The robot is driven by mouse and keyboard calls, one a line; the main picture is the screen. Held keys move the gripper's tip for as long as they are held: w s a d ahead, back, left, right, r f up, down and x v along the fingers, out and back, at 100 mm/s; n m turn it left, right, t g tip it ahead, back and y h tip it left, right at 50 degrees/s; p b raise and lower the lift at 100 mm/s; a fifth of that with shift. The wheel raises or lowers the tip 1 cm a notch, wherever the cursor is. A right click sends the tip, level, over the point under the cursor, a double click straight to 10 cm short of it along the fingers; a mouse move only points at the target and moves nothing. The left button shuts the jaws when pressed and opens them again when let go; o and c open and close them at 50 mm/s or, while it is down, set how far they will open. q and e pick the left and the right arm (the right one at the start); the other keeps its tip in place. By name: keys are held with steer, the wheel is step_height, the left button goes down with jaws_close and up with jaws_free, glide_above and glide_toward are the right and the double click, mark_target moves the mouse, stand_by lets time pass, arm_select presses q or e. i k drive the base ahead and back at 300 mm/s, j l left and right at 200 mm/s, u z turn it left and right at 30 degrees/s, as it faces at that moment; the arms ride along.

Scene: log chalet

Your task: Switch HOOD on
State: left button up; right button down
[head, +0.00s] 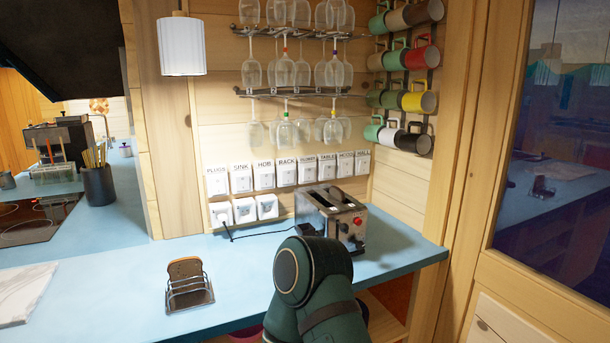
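The HOOD switch (345,166) is a small white wall switch in the upper row of labelled switches, second from the right end, between TABLE (328,168) and HALL (363,162). Its rocker is too small to tell whether it is on or off. A dark green arm link of mine (312,275) rises from the bottom middle, in front of the counter. Neither gripper shows in the head view.
A metal toaster (332,215) stands on the blue counter (110,275) just below the switches. A toast rack (188,292) stands nearer. Hanging glasses (285,70) and mugs (418,102) are above. A wooden post and window flank the right.

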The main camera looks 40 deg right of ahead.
mark_target(346, 166)
steer(key=z, duration=1.55)
steer(key=i+l, duration=0.15)
steer(key=l, duration=0.3)
steer(key=i+l+u, duration=0.15)
steer(key=l, duration=0.3)
steer(key=i+l, duration=0.1)
steer(key=l, duration=0.35)
steer(key=i+l+u, duration=0.1)
steer(key=l, duration=0.35)
